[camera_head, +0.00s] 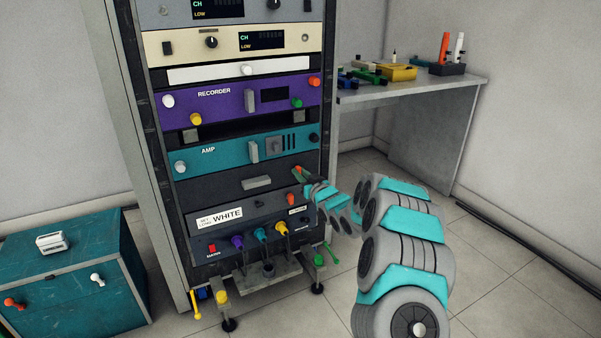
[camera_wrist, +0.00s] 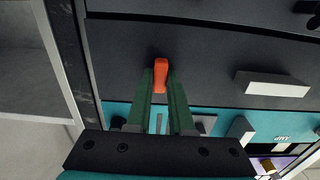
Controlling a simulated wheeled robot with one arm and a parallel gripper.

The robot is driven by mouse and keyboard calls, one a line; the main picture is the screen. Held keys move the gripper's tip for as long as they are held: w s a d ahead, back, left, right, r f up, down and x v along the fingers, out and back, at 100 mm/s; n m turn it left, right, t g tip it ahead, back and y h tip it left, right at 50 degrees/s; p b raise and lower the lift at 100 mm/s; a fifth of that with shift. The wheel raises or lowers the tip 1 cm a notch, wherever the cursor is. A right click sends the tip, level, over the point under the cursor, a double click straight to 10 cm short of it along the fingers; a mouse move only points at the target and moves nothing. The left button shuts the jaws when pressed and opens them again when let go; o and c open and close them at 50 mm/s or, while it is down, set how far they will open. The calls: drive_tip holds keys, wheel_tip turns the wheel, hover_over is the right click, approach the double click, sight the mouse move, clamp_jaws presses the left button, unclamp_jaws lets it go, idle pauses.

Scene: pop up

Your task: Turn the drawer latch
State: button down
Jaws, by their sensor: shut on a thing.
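The drawer (camera_head: 225,186) is a dark grey front low in the rack, with a grey bar handle (camera_head: 257,183). The drawer front (camera_wrist: 205,60) and handle (camera_wrist: 272,84) also show in the wrist view, turned upside down. A small orange latch (camera_wrist: 160,66) sits on the drawer front beside the handle. My gripper (camera_wrist: 161,90) has its two green fingers shut on the latch, one on each side, hiding part of it. In the head view my gripper (camera_head: 303,174) is at the drawer's right end, largely covering the latch. The drawer looks closed.
The teal AMP unit (camera_head: 225,152) is just above the drawer. Another orange latch (camera_head: 291,199) is on the WHITE-labelled panel (camera_head: 255,212) below. A teal cabinet (camera_head: 75,285) stands at left. A table (camera_head: 420,90) with tools stands behind at right.

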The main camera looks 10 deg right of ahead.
drive_tip(key=c, duration=0.8)
unclamp_jaws()
drive_tip(key=v, duration=0.7)
drive_tip(key=shift+s, duration=0.4)
drive_tip(key=shift+r, duration=0.1)
